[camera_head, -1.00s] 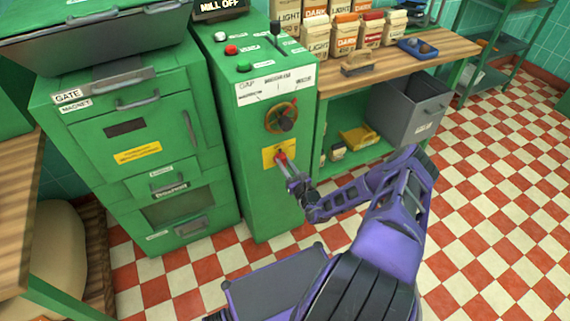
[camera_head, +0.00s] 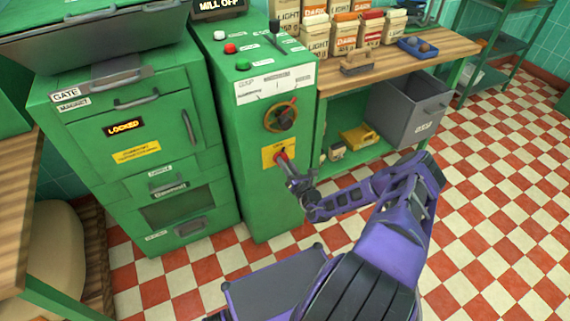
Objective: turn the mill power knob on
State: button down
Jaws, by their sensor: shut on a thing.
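The red power knob (camera_head: 281,155) sits on a yellow plate (camera_head: 268,161) on the front of the green mill control cabinet (camera_head: 262,195). My gripper (camera_head: 284,162) reaches it from the lower right and is shut on the knob. The fingers hide part of the knob, so its exact pointing is hard to read. The black sign (camera_head: 221,7) above the cabinet reads MILL OFF. On the green cabinet to the left, a small display (camera_head: 124,127) glows with the word LOCKED.
White, red and green buttons and a lever (camera_head: 276,36) are on the cabinet top. A wooden bench (camera_head: 385,65) with coffee bags and a grey bin (camera_head: 408,108) stand at right. Checkered floor is open at right.

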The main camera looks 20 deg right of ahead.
jog(key=shift+d+f+m+b, duration=0.1)
jog(key=shift+m+b, duration=0.2)
jog(key=shift+m, duration=1.45)
jog(key=shift+d+f+m+b, duration=0.1)
jog(key=shift+m+b, duration=0.15)
jog(key=shift+m, duration=1.5)
jog(key=c, duration=0.7)
grip_release()
jog(key=s, duration=0.5)
jog(key=s+p, duration=0.1)
jog(key=s, duration=0.5)
jog(key=s+p, duration=0.1)
jog(key=s, duration=0.5)
jog(key=shift+s+d, duration=0.2)
jog(key=shift+d, duration=0.1)
